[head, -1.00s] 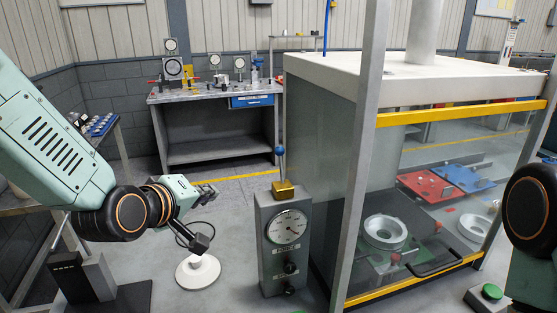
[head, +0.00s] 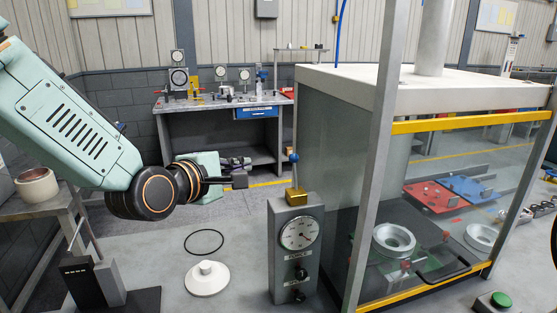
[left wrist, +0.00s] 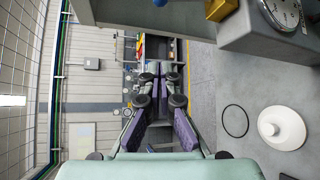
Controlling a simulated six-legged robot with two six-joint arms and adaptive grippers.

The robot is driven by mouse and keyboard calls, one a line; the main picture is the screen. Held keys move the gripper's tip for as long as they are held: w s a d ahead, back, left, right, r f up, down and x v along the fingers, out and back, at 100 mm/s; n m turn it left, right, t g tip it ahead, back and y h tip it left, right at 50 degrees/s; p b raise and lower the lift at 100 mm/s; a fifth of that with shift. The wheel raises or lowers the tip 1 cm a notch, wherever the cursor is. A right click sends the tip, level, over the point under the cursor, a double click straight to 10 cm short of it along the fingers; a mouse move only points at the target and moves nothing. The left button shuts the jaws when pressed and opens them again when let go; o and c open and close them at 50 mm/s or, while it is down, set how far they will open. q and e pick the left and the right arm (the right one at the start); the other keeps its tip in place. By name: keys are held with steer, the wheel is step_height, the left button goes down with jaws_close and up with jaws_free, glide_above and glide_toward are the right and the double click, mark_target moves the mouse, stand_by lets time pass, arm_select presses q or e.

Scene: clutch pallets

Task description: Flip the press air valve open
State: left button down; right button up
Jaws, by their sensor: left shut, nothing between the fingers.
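The press air valve is a brass block (head: 296,197) with an upright lever ending in a blue ball (head: 294,157). It sits on top of a grey control box (head: 283,250) with a round gauge (head: 299,233). My left gripper (head: 240,162) is shut and empty, left of the lever at about ball height in the picture, apart from it. In the left wrist view its fingers (left wrist: 160,78) are together; the blue ball (left wrist: 160,3) and brass block (left wrist: 221,8) show at the top edge. My right gripper is out of view.
The glass-fronted press enclosure (head: 345,78) stands right of the control box, its grey post close by. A white round base (head: 207,279) and a black ring (head: 204,241) lie on the floor. A workbench (head: 215,105) stands behind. The floor left of the box is mostly clear.

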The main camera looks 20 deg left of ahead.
mark_target(295, 172)
arm_select(q)
steer(key=w+d, duration=0.1)
steer(key=w, duration=0.1)
steer(key=w+d+p, duration=0.1)
steer(key=w+d, duration=0.1)
steer(key=w, duration=0.1)
steer(key=w+d+f+p, duration=0.1)
steer(key=w+d, duration=0.1)
steer(key=w, duration=0.1)
steer(key=shift+d+f, duration=0.1)
steer(key=shift+d, duration=0.05)
steer(key=shift+w+d, duration=0.15)
steer(key=shift+d, duration=0.25)
stand_by(0.3)
steer(key=shift+a, duration=0.1)
